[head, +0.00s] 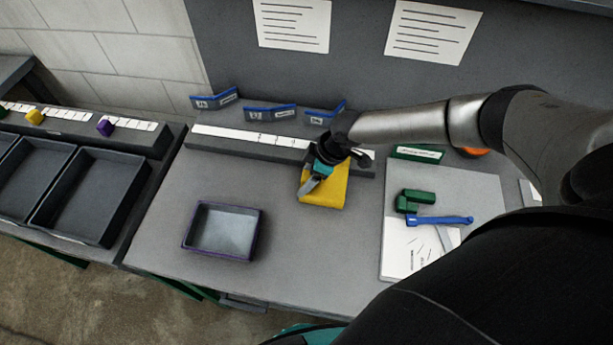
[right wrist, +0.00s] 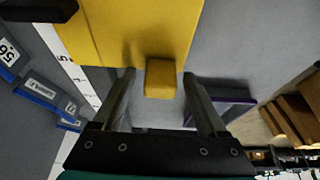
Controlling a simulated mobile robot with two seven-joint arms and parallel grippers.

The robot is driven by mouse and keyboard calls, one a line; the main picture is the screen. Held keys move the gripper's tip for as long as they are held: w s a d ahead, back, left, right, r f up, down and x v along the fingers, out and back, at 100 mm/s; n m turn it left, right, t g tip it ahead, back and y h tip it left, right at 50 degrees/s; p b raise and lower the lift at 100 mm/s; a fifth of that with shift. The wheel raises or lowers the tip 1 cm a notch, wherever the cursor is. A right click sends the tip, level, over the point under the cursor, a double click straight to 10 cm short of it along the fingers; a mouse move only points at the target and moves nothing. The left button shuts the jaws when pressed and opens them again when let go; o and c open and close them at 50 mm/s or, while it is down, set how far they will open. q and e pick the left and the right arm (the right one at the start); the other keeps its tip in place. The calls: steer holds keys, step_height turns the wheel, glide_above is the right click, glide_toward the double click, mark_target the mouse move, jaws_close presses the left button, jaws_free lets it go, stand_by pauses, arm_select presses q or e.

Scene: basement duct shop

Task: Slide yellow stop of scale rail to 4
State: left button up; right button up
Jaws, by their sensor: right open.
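The grey scale rail (head: 240,140) with its white marked strip runs along the back of the bench. The large yellow stop (head: 325,192) sits toward the rail's right end and reaches forward over the bench. In the right wrist view the stop (right wrist: 130,35) has a small yellow knob (right wrist: 160,78) facing my gripper. My right gripper (head: 318,178) is over the stop and hides part of it. In the wrist view the open fingers (right wrist: 159,75) stand on either side of the knob, with visible gaps. The stop's exact scale reading is hidden. My left gripper is out of view.
A purple-rimmed grey tray (head: 184,233) stands front left of the stop. Blue-edged label holders (head: 270,113) stand behind the rail. Green blocks and a blue tool (head: 440,220) lie at right. Another rail at left carries small yellow (head: 35,116) and purple (head: 104,127) blocks.

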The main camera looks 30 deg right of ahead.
jaws_close()
stand_by(0.6)
stand_by(0.8)
